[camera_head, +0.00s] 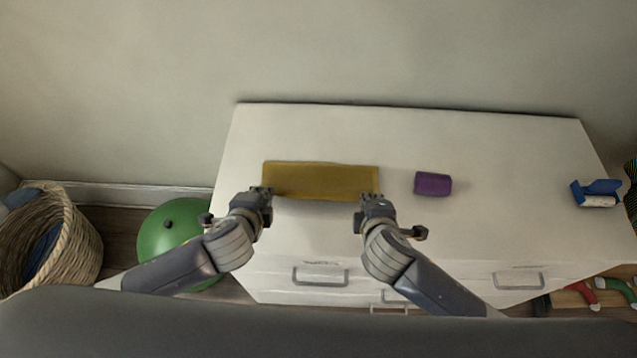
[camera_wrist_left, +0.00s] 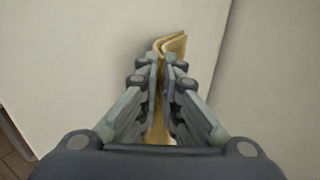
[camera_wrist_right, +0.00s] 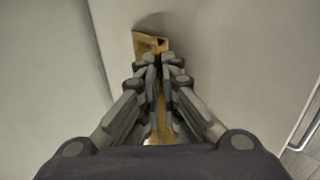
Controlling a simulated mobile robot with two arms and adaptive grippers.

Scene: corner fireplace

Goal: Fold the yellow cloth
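The yellow cloth (camera_head: 320,180) is a wide, flat strip on the white dresser top, between my two grippers. My left gripper (camera_head: 262,191) is at its left front corner, with its fingers closed together on cloth. In the left wrist view, the cloth (camera_wrist_left: 172,44) shows as a folded edge beyond and between the fingertips (camera_wrist_left: 161,62). My right gripper (camera_head: 368,197) is at the right front corner. In the right wrist view, a curled cloth end (camera_wrist_right: 150,42) shows at the closed fingertips (camera_wrist_right: 158,60). The cloth's underside is hidden.
A purple roll (camera_head: 433,184) lies right of the cloth on the white dresser (camera_head: 500,150). A blue object with a white roll (camera_head: 597,194) sits at the dresser's right end. A green ball (camera_head: 172,238) and a wicker basket (camera_head: 75,240) stand left of it. The top behind the cloth is clear.

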